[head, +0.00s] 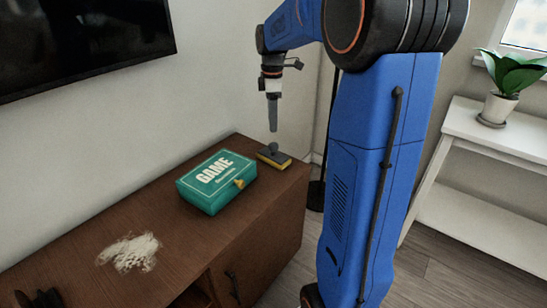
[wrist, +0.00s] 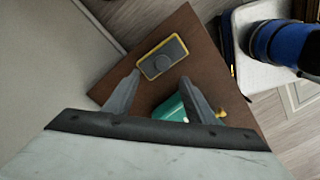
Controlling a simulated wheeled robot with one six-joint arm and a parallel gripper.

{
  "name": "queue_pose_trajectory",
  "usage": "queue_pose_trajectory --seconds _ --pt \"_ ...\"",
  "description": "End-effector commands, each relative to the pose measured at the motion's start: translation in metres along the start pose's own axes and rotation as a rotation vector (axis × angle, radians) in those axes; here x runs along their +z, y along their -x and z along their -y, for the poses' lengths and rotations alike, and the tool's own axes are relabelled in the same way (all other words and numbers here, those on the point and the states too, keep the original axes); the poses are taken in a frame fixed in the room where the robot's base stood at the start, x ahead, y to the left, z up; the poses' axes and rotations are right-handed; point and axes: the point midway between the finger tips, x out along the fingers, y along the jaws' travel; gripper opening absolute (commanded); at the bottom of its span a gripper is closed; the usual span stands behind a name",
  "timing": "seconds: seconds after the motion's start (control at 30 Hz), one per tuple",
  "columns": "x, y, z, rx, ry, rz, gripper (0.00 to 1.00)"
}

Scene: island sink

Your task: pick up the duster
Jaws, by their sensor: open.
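The duster (head: 274,158) is a small dark block with a yellow edge and a round dark knob on top. It lies near the far right end of the brown wooden cabinet. In the wrist view the duster (wrist: 152,68) shows just beyond my fingertips. My gripper (head: 273,128) points down above the duster and looks apart from it. In the wrist view my gripper (wrist: 160,79) has its two fingers spread with nothing between them.
A green game box (head: 216,182) stands on the cabinet (head: 180,250) left of the duster. A pale powdery patch (head: 130,252) lies further left, near a dark object (head: 40,298). A TV (head: 80,40) hangs above. A white shelf (head: 490,125) holds a potted plant (head: 498,108).

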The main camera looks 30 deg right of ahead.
Motion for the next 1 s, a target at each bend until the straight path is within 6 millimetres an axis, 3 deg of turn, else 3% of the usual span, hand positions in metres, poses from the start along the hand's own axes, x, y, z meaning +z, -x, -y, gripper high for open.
queue_pose_trajectory --seconds 0.23,0.57,0.8,1.0 --pt "0.000 -0.041 0.001 -0.002 0.000 0.000 0.50" --pt "0.001 -0.064 0.002 -0.001 -0.001 0.000 0.50" --pt "0.003 -0.096 0.005 -0.003 0.000 0.001 0.50" --pt "0.003 -0.108 0.005 0.000 0.000 0.000 0.50"
